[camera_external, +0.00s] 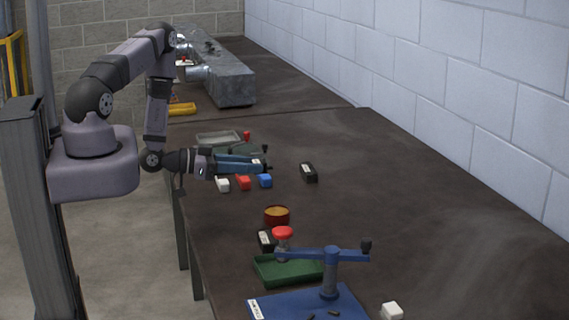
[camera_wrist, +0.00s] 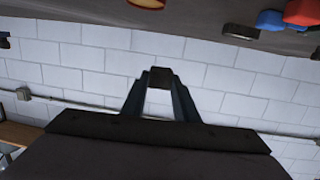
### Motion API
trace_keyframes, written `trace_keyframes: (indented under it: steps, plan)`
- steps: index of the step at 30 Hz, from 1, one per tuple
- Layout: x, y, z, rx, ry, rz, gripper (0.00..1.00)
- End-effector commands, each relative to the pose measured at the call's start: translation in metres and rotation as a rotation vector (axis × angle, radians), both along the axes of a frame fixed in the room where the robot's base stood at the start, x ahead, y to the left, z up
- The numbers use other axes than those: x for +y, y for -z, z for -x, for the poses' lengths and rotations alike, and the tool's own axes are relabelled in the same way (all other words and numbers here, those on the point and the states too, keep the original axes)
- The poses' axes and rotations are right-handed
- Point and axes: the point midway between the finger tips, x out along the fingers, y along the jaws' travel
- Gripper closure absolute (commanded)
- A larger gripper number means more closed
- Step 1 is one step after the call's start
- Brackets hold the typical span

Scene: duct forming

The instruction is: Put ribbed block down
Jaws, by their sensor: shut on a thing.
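My gripper (camera_external: 262,166) reaches out level over the table, above the row of small blocks. In the wrist view my gripper (camera_wrist: 160,82) has its two blue-grey fingers closing in on a small dark block (camera_wrist: 161,74) at the tips. This is likely the ribbed block, though its ribs are too small to make out. In the external view the held block (camera_external: 268,168) is a tiny dark shape at the fingertips. It appears held clear of the table.
White (camera_external: 222,185), red (camera_external: 243,182) and blue (camera_external: 265,181) blocks sit below my gripper. A black block (camera_external: 309,172) lies to the right. A round orange-brown bowl (camera_external: 276,215), green tray (camera_external: 287,270) and blue lever fixture (camera_external: 329,272) stand nearer.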

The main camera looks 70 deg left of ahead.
Motion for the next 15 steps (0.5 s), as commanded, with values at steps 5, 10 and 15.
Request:
trace_keyframes:
  steps: [5,10,15]
  plan:
    - [0.053,-0.008,0.005,-0.001,-0.136,-0.001,1.00]
    - [0.088,-0.011,0.013,0.000,-0.232,0.001,1.00]
    - [0.084,0.005,0.030,0.003,-0.246,0.005,1.00]
